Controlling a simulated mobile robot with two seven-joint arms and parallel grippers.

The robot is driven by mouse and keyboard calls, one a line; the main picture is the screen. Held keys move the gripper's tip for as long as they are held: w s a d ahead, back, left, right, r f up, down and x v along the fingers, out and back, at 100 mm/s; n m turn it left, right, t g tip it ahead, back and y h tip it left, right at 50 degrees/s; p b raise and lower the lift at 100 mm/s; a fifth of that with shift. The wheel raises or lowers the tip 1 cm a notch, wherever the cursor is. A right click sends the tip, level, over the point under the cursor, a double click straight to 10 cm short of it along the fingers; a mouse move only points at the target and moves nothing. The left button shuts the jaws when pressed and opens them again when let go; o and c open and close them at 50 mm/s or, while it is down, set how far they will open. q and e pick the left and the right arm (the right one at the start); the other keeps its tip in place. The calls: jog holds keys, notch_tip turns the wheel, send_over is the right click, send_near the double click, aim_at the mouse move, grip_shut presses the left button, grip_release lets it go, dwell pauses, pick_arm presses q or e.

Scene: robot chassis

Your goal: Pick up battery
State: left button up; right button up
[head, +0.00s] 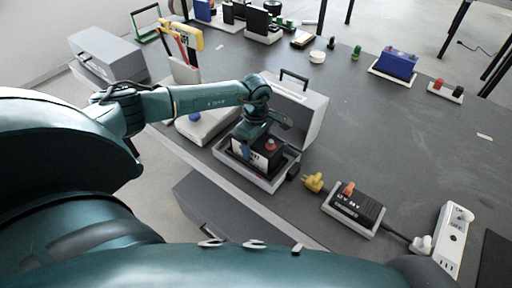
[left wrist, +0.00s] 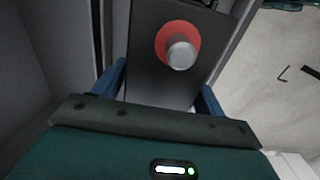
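A black battery (head: 255,158) with a white label and a red-ringed terminal sits in an open grey case (head: 285,180). My left gripper (head: 258,138) is low over it, pointing down. In the left wrist view, the battery (left wrist: 150,75) lies between the two blue fingers of my left gripper (left wrist: 162,85), with its red-ringed metal terminal (left wrist: 181,52) facing the camera. The fingers are close along its two sides. Whether they press on it I cannot tell. My right gripper is not in view.
The case's raised lid (head: 310,112) stands behind the battery. A black charger-like box (head: 355,208), a yellow plug (head: 313,182) and a white power strip (head: 453,240) lie to the right. A blue battery (head: 397,64) stands farther back. The dark table's middle is clear.

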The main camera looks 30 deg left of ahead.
pick_arm(q)
grip_shut()
dwell(0.6)
jog(key=shift+w+r, duration=0.2)
jog(key=shift+r, duration=0.1)
